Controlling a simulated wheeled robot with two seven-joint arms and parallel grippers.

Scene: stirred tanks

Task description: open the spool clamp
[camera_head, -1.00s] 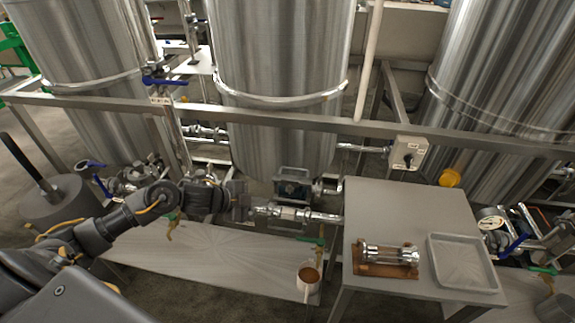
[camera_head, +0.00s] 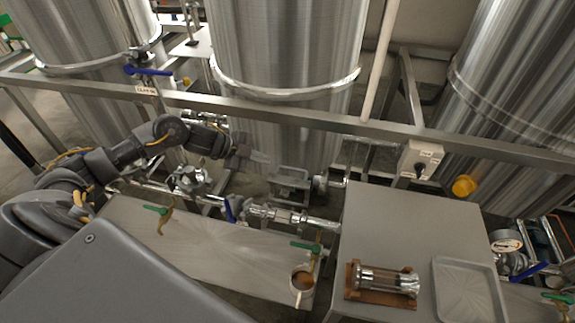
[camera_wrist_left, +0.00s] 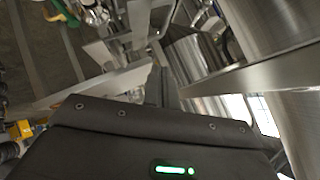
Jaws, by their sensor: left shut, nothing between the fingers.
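A short pipe spool (camera_head: 283,214) with a clear-looking middle lies level in the metal line below the centre tank. Shiny fittings sit at its ends; which one is the spool clamp, and whether it is shut, I cannot tell at this size. A blue handle (camera_head: 234,208) stands at the left end of this line. My left gripper (camera_head: 262,160) is shut and empty, above and behind the line, near the centre tank's lower wall and apart from the spool. In the left wrist view, the dark gripper housing fills the bottom, and the spool is not clearly visible.
A grey table (camera_head: 415,225) at right carries another glass spool (camera_head: 388,281) on a wooden cradle and a shallow tray (camera_head: 464,292). A frame rail (camera_head: 300,115) crosses before the tanks. A cup (camera_head: 302,283) sits under a green-handled valve (camera_head: 306,246).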

